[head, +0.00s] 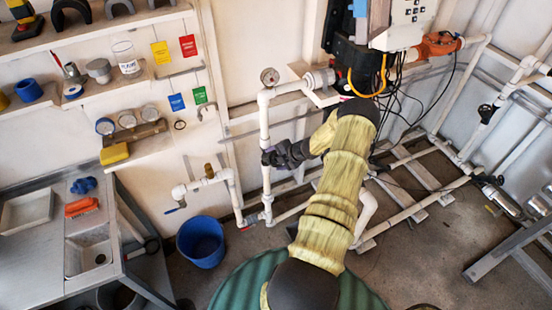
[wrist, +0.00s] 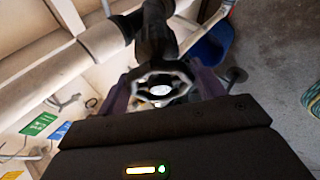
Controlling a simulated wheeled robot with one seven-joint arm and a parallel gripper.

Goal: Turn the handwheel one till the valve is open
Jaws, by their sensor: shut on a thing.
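My gripper (head: 279,156) reaches a dark valve on the white vertical pipe (head: 264,125) in the middle of the head view. In the wrist view, a grey, lobed handwheel (wrist: 161,72) sits between the two fingers of my gripper (wrist: 163,88), and they are shut on it. A dark valve stem and body (wrist: 157,32) run from the wheel toward the white pipe (wrist: 90,45). In the head view my gripper and arm hide most of the wheel. I cannot tell from these views how far the valve is turned.
A blue bucket (head: 201,242) stands on the floor at lower left, beside a steel sink bench (head: 65,225). Black equipment with cables (head: 362,65) hangs close above my arm. Low pipes and slatted supports (head: 410,180) lie to the right.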

